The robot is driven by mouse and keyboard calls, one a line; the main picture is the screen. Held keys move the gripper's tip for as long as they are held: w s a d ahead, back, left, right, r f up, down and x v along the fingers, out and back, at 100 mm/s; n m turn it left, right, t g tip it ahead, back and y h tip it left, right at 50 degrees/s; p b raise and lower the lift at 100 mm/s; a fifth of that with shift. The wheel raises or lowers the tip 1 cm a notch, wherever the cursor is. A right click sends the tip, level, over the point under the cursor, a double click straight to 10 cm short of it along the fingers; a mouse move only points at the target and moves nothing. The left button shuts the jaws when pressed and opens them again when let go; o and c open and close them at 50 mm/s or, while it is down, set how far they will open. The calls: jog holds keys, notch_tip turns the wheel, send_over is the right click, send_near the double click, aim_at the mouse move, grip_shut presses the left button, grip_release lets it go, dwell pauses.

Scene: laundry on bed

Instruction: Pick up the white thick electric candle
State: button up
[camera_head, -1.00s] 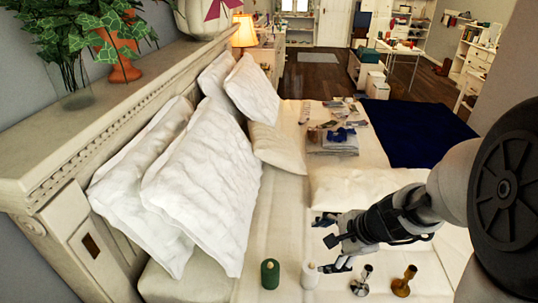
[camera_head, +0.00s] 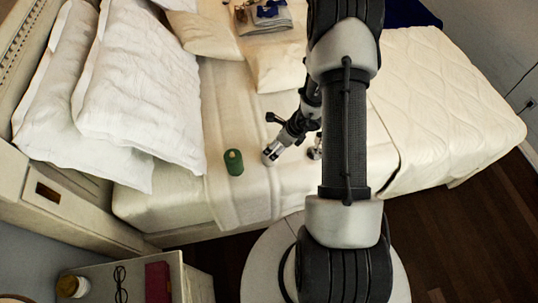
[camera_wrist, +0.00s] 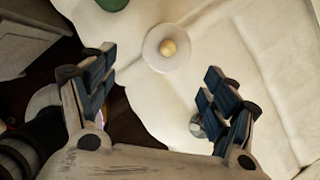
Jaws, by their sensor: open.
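The white thick electric candle (camera_wrist: 152,48) shows in the wrist view from above, with a yellowish flame tip at its centre. It stands on the bed, ahead of and roughly between my spread fingers, touching neither. My gripper (camera_wrist: 160,88) is open and empty. In the head view my gripper (camera_head: 271,136) is low over the bed, just right of the green candle; the white candle is not clearly made out there, apparently behind a finger.
A green candle (camera_head: 233,163) stands close to the left; its edge shows in the wrist view (camera_wrist: 112,4). A silver candlestick (camera_head: 314,152) is to the right, partly behind my arm. White pillows (camera_head: 145,85) lean at the left. A nightstand (camera_head: 130,262) stands in front.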

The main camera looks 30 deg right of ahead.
aim_at(274, 150)
jog(key=b+x, duration=0.1)
jog(key=x, duration=0.3)
jog(key=shift+w+f, duration=0.15)
jog(key=shift+f, duration=0.1)
jog(key=x, duration=0.5)
jog(key=shift+w+d+b, duration=0.15)
jog(key=shift+w+b, duration=0.15)
jog(key=shift+b, duration=0.1)
jog(key=shift+c, duration=0.4)
jog(key=c, duration=1.1)
jog(key=shift+r, duration=0.1)
jog(key=shift+c, duration=0.2)
